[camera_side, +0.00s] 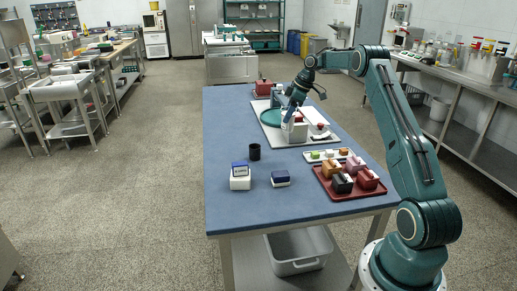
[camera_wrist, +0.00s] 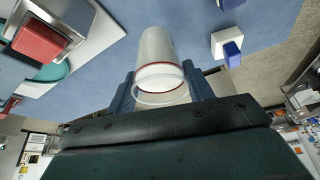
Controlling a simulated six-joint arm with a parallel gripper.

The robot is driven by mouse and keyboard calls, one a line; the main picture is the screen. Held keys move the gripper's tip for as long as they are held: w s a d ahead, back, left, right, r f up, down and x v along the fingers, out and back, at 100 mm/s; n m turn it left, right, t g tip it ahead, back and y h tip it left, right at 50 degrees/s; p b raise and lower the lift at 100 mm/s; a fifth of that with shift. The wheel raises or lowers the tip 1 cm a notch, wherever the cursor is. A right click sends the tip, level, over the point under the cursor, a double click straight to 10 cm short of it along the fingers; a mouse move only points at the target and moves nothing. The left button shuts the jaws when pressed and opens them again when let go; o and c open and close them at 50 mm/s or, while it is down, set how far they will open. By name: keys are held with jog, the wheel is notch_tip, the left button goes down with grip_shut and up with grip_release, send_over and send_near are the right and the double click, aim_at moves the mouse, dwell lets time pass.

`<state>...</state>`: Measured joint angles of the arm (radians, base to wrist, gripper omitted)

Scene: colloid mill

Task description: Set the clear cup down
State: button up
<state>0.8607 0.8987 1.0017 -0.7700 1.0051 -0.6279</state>
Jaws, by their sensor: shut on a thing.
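The clear cup (camera_wrist: 157,50) fills the middle of the wrist view. It is a pale, see-through cylinder with a red ring near its close end. My gripper (camera_wrist: 161,88) has a blue finger on each side of it and is shut on it.
A black cup (camera_side: 254,152), a white box (camera_side: 240,183) and a dark blue box (camera_side: 280,178) stand nearer. A red tray (camera_side: 340,199) is at right. The table's left front is clear.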

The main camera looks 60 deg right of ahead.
jog(key=shift+w+a+r, duration=0.1)
jog(key=shift+a+r, duration=0.1)
jog(key=shift+r, duration=0.25)
jog(key=shift+w+a+r, duration=0.1)
jog(key=shift+a+r, duration=0.05)
jog(key=shift+r, duration=0.25)
jog(key=a+n+g+y, duration=0.1)
jog(key=a+n+g, duration=0.2)
jog(key=a+n, duration=1)
jog(key=a+n+g+y, duration=0.1)
jog(key=a+n+g, duration=0.25)
jog(key=a, duration=1.65)
jog(key=shift+n+t, duration=0.35)
jog(key=shift+s+a+f, duration=0.1)
jog(key=shift+f, duration=3.6)
jog(key=shift+s+f, duration=0.1)
jog(key=shift+f, duration=3.6)
jog(key=shift+f, duration=0.2)
jog(key=o, duration=1)
jog(key=shift+r, duration=0.1)
jog(key=v, duration=1.2)
